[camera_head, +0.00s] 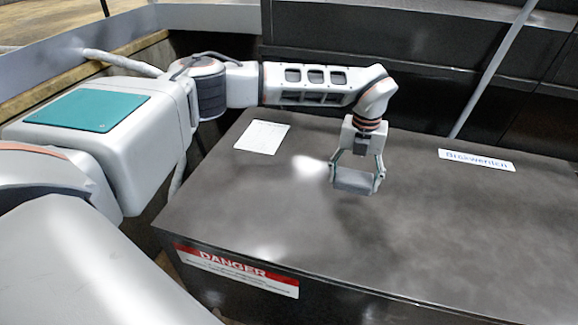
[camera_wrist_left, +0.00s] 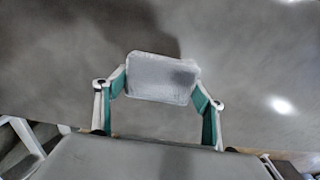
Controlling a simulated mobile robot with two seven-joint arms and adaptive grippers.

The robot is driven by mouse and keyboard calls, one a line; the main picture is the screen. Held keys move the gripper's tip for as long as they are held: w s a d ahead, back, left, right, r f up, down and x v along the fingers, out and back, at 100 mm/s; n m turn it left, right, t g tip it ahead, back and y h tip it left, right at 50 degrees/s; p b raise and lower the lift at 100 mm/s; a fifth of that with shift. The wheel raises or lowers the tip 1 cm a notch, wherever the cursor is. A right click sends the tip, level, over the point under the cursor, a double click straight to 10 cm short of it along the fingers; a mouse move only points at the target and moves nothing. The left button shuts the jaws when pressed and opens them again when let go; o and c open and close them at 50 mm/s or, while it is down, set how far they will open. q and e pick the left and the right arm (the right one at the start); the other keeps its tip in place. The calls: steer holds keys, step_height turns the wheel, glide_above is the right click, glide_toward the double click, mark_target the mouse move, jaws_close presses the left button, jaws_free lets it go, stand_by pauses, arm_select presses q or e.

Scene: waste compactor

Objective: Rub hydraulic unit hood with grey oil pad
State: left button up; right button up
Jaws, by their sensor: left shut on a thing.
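The hydraulic unit hood (camera_head: 440,240) is a broad dark grey metal top with a smudged, mottled surface. My left gripper (camera_head: 357,178) is above the middle of the hood, shut on the grey oil pad (camera_head: 354,184). In the left wrist view the pad (camera_wrist_left: 160,80) is a light grey rounded rectangle between the two fingers of the gripper (camera_wrist_left: 160,88), with the hood (camera_wrist_left: 60,50) behind it. I cannot tell whether the pad touches the hood or is just above it. My right gripper is not in view.
A white paper label (camera_head: 262,137) lies on the hood's far left part, and a white lettered label (camera_head: 476,160) on its right. A red and white DANGER sign (camera_head: 236,270) is on the front face. A grey pole (camera_head: 492,70) rises behind the hood.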

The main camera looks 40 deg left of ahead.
arm_select(q)
steer(key=shift+r, duration=1.1)
